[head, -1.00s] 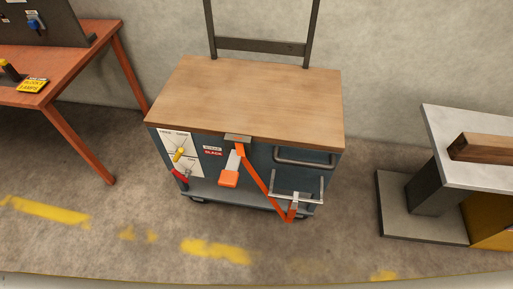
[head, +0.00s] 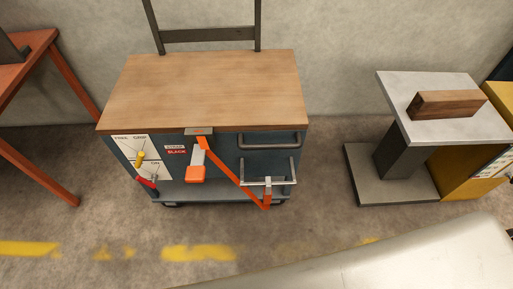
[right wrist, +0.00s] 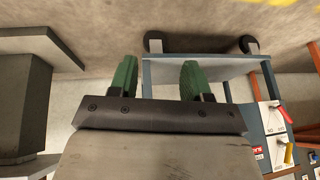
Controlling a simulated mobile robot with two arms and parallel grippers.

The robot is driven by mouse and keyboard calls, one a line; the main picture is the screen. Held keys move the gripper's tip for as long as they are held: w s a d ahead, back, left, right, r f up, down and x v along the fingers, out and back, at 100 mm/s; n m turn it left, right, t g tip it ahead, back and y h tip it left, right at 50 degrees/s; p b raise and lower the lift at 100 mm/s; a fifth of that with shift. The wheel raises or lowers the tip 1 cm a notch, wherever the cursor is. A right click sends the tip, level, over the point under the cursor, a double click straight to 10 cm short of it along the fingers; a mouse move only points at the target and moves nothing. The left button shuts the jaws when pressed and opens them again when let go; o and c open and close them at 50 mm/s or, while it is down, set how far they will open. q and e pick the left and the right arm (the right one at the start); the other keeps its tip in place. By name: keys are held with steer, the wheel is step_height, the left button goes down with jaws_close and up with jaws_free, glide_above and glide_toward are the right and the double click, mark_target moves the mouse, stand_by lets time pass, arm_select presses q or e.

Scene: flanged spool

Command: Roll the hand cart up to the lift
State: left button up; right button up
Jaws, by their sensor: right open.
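The hand cart (head: 205,90) has a wooden top, a blue-grey body, a dark push frame (head: 208,35) behind and small wheels below. Its front carries a yellow lever (head: 139,158), a red lever (head: 147,183), an orange strap (head: 228,172) and a metal handle (head: 270,139). The lift (head: 392,95), a grey platform on a dark column, stands apart to the cart's right. My right gripper (right wrist: 158,78) is open, with green fingers and nothing between them; the cart (right wrist: 200,68) is beyond it in the right wrist view. My left gripper is out of view.
A wooden block (head: 447,103) lies on the lift platform. A yellow cabinet (head: 463,168) stands beside the lift. An orange table (head: 32,50) is at the left. Floor with worn yellow marks (head: 198,253) is clear before the cart; a wall is behind.

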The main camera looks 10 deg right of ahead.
steer(key=w+a+r+m+t+b, duration=0.1)
steer(key=w+r+m+t+b, duration=0.15)
steer(key=w, duration=0.45)
steer(key=w+a+r+m+t+b, duration=0.1)
steer(key=w+r+m+t+b, duration=0.15)
steer(key=w, duration=0.45)
steer(key=m+t+y+b, duration=0.4)
steer(key=m+t+b, duration=0.1)
steer(key=m+t, duration=0.35)
glide_toward(271, 148)
steer(key=f, duration=0.1)
steer(key=shift+n+t, duration=0.25)
steer(key=shift+n, duration=0.1)
steer(key=b+x, duration=0.1)
steer(key=x, duration=0.9)
steer(key=shift+w, duration=0.15)
steer(key=shift+w+a+r, duration=0.1)
steer(key=shift+w+a, duration=0.05)
steer(key=shift+w, duration=0.25)
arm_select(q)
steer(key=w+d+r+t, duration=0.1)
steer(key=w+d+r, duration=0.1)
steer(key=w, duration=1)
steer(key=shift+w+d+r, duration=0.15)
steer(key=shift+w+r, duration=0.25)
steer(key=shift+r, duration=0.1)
arm_select(e)
jaws_close()
